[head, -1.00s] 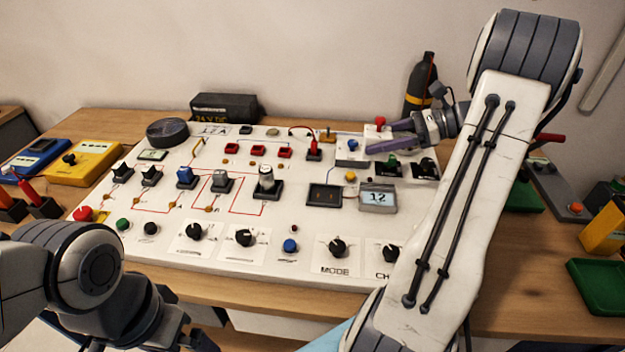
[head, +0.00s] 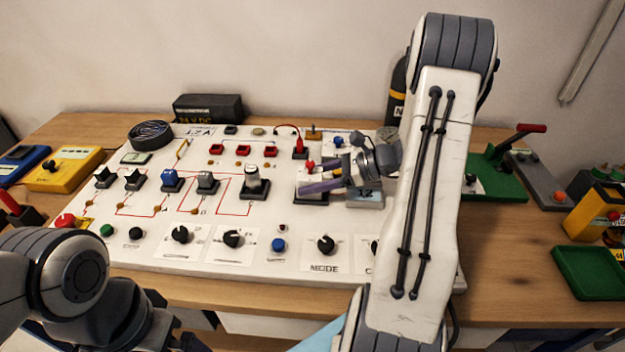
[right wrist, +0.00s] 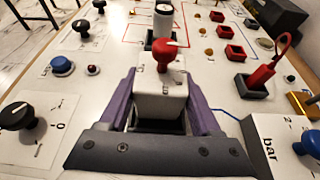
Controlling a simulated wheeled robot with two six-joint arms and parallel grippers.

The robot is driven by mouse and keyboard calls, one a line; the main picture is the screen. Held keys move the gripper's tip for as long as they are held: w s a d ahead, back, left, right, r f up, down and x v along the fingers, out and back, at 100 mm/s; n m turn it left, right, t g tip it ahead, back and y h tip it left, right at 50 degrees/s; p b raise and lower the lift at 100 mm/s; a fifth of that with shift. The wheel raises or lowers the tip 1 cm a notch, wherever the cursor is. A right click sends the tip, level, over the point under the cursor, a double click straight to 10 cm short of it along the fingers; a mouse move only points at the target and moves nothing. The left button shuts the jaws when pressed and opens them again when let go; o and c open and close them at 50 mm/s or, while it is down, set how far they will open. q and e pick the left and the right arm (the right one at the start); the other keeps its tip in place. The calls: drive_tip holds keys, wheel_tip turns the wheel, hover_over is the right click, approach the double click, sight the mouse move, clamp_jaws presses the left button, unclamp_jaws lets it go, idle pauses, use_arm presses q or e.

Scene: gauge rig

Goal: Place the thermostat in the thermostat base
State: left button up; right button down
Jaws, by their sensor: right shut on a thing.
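The thermostat, a white block with a red knob on top (head: 311,181), is at the middle right of the panel in the head view. My right gripper (head: 322,186) is shut on it, with purple fingers on its two sides. It also shows upright between the fingers in the right wrist view (right wrist: 160,98). The thermostat base, a dark square frame (head: 312,203), is directly under the block and mostly hidden by it and the fingers. I cannot tell whether the block is fully seated. My left gripper (head: 185,340) is at the bottom edge, its jaws unclear.
A white cylinder knob (head: 254,180) is to the left. A red plug with a cable (head: 300,148) stands behind. A blue-knobbed white block (right wrist: 290,140) is nearby in the wrist view.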

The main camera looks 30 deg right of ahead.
drive_tip(key=shift+f, duration=0.15)
drive_tip(key=shift+c, duration=0.4)
unclamp_jaws()
drive_tip(key=shift+f, duration=0.1)
drive_tip(key=shift+s+d+r, duration=0.15)
drive_tip(key=shift+d+r, duration=0.05)
drive_tip(key=shift+r, duration=0.1)
drive_tip(key=v, duration=1.1)
drive_tip(key=shift+s+d, duration=0.25)
drive_tip(key=shift+a+r, duration=0.1)
